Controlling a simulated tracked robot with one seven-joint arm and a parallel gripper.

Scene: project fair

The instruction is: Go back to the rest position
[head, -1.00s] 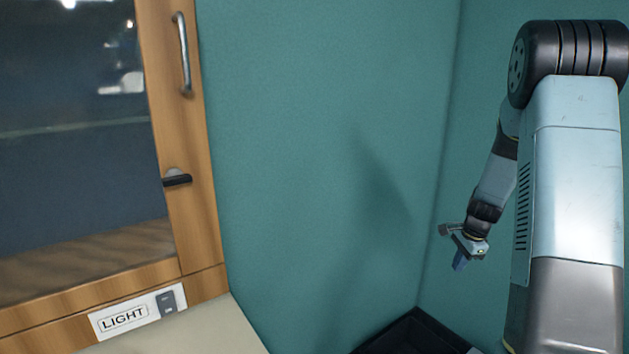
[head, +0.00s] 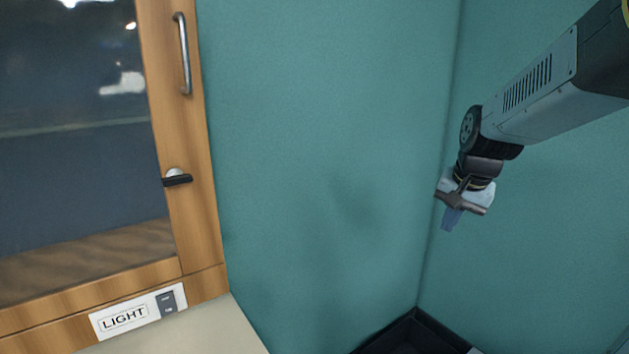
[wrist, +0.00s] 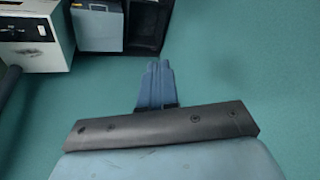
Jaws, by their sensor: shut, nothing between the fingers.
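My gripper (head: 449,222) hangs at the right in the head view, in front of the teal wall and pointing down. In the wrist view its fingers (wrist: 155,75) lie side by side, shut and empty. Nothing touches it in either view.
A wood-framed glass door (head: 195,200) with a metal handle (head: 182,55) and a dark latch (head: 177,180) stands at the left. A LIGHT switch panel (head: 138,312) sits below it, above a pale surface (head: 195,332). A black tray-like thing (head: 415,335) is at the bottom. The wrist view shows a white box (wrist: 35,35) and a grey box (wrist: 97,30).

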